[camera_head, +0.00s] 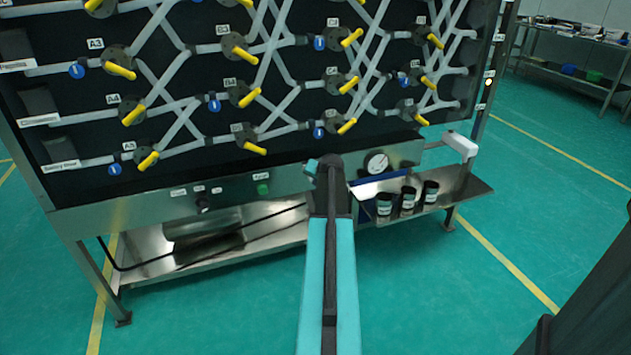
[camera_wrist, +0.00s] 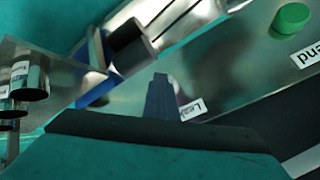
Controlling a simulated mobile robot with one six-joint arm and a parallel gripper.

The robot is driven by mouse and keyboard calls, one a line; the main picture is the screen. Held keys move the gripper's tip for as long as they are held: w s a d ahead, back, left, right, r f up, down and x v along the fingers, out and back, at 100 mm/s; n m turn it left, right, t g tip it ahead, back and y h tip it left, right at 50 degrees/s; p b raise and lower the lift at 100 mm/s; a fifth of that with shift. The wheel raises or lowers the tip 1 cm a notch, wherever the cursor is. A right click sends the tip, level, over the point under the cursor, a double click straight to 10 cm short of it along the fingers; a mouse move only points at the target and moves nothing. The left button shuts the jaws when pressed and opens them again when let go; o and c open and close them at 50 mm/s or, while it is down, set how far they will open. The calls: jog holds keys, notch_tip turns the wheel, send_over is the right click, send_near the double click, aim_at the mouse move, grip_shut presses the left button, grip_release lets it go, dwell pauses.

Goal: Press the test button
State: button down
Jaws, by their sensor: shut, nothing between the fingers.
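My gripper (camera_wrist: 162,97) shows in the wrist view as two dark fingers shut together, with nothing between them. The fingertips point at the steel control panel (camera_wrist: 215,75). A white label (camera_wrist: 192,109) that seems to begin "Lea" is just right of the fingers and partly covered. No test button can be made out; the panel behind the fingers is hidden. A green button (camera_wrist: 291,18) with a label ending in "end" is at the upper right, apart from the fingers. It also shows in the head view (camera_head: 263,189), left of my arm. Contact with the panel cannot be told.
A round gauge (camera_head: 377,162) sits right of my arm. Black cups (camera_head: 407,198) stand on a steel shelf (camera_head: 462,192) below it. A dark knob (camera_head: 203,204) is on the panel's left. Yellow-handled valves (camera_head: 241,95) and pipes fill the board above. Open floor lies right.

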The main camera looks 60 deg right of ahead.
jog(key=shift+a+r, duration=0.1)
jog(key=s+a, duration=0.3)
jog(key=s, duration=0.2)
jog(key=shift+a, duration=0.3)
dwell(0.5)
jog(key=shift+w, duration=0.1)
dwell(0.7)
